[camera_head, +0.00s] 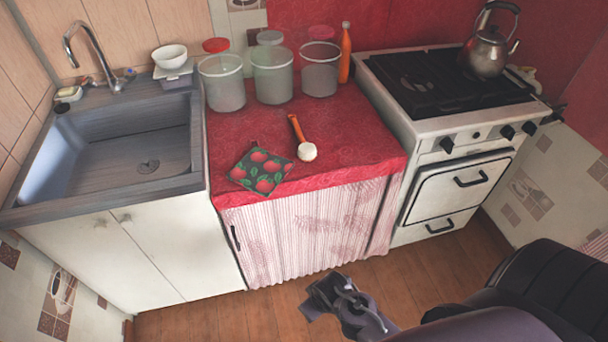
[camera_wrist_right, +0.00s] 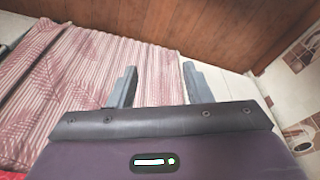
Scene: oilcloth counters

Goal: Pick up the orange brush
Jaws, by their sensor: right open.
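The orange brush (camera_head: 299,135) lies on the red oilcloth counter (camera_head: 350,130). It has an orange handle and a round white head that points toward the counter's front edge. My right gripper (camera_head: 322,294) is low in front of the counter, above the wooden floor and well apart from the brush. In the right wrist view my right gripper (camera_wrist_right: 160,88) is open, with nothing between its fingers. The brush is not in the right wrist view. My left gripper is not in view.
A dark potholder with red fruit (camera_head: 260,170) lies left of the brush. Several clear canisters (camera_head: 222,84) and an orange bottle (camera_head: 345,58) stand behind. A grey sink (camera_head: 125,150) is left; a stove (camera_head: 445,85) with a kettle (camera_head: 487,50) is right. A striped curtain (camera_head: 310,230) hangs below.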

